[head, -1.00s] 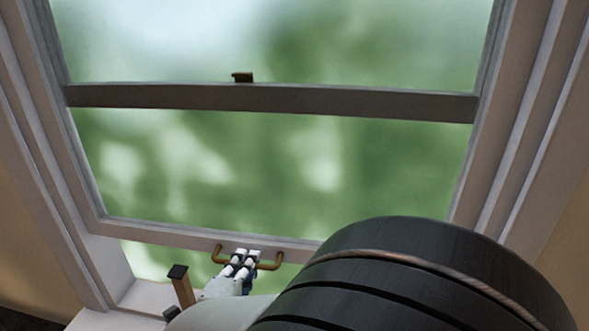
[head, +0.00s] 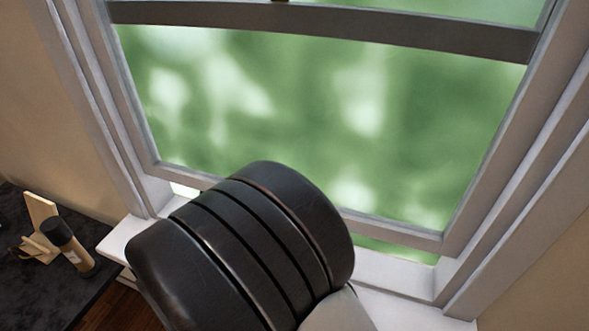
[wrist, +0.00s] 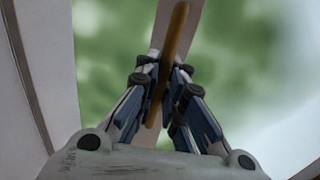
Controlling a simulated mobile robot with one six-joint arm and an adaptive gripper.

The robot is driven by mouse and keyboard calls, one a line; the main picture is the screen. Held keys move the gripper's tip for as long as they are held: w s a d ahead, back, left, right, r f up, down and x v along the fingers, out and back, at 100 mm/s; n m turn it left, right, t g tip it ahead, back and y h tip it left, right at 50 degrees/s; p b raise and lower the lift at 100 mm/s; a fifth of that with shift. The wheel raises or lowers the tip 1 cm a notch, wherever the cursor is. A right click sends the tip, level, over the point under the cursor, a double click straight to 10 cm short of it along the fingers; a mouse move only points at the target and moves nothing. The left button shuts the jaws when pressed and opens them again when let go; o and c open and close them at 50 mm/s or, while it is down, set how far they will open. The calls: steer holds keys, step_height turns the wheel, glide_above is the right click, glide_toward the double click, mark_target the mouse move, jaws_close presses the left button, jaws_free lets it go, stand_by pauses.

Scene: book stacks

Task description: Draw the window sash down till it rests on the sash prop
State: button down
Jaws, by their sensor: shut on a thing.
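The window sash (head: 400,231) is a pale frame with green blurred glass. Its bottom rail hangs a little above the white sill (head: 395,272), and a narrow strip of daylight shows beneath it at both ends. My gripper (wrist: 160,80) is shut on the sash handle (wrist: 176,35), a thin brass-brown bar, in the wrist view. In the head view my black arm covers the gripper, the handle and the middle of the bottom rail. The sash prop is hidden in the head view now, so I cannot tell whether the rail touches it.
At the lower left a dark tabletop (head: 35,285) holds a dark-capped cylinder (head: 68,245) and a pale wooden stand (head: 41,215). The window jambs (head: 95,120) rise on both sides. The right part of the sill is clear.

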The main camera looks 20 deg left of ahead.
steer(key=shift+s+d+f, duration=0.1)
steer(key=shift+d+f, duration=0.05)
steer(key=shift+f, duration=0.3)
steer(key=shift+s+d+f, duration=0.1)
steer(key=shift+f, duration=0.3)
steer(key=c, duration=1.7)
jaws_free()
steer(key=shift+a, duration=0.15)
steer(key=shift+a+r, duration=0.1)
steer(key=shift+r, duration=0.15)
steer(key=v, duration=0.7)
steer(key=shift+s, duration=0.1)
